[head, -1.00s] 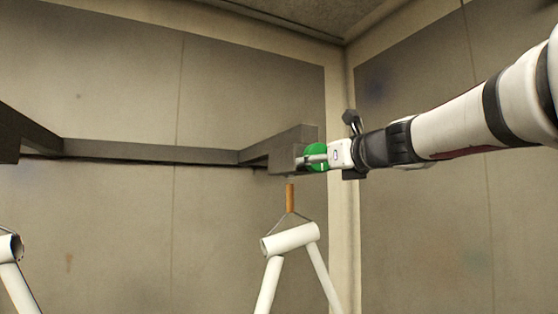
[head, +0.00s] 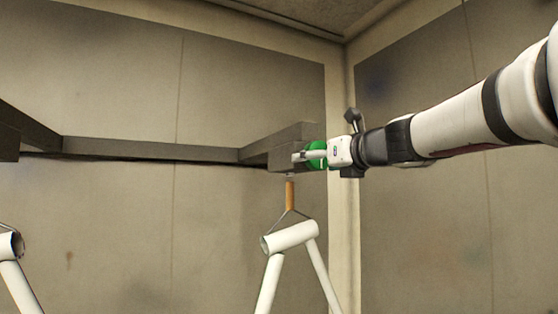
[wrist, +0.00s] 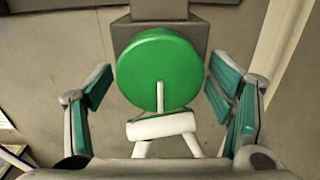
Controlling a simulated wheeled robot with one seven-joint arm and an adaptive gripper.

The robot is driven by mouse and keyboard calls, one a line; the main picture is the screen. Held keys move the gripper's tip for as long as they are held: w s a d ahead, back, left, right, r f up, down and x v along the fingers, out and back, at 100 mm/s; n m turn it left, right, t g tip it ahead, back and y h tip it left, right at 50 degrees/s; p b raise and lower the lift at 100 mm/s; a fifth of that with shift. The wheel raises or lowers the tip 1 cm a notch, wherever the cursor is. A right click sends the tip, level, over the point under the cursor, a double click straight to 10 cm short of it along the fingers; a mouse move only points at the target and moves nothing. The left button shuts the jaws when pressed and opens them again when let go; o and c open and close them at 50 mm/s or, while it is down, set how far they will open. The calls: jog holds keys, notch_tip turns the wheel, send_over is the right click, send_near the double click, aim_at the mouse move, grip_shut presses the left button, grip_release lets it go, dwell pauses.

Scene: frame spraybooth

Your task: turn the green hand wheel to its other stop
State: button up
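The green hand wheel (wrist: 155,70) is a round disc on the end of a grey beam. It fills the middle of the wrist view, face towards my camera, between my two fingers. In the head view the wheel (head: 319,149) is partly covered by my gripper (head: 308,156), which reaches it from the right. In the wrist view my gripper (wrist: 162,98) is open, with a gap between each finger pad and the wheel's rim. How far the fingertips reach past the wheel is hard to tell.
The grey overhead beam (head: 150,149) runs left from the wheel along the booth wall. A white frame (head: 290,238) hangs from an orange-brown hanger (head: 290,196) just below the wheel. Another white tube frame (head: 14,270) is at lower left. A wall corner stands close behind my wrist.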

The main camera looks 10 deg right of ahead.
jog(key=v, duration=1.2)
dwell(0.4)
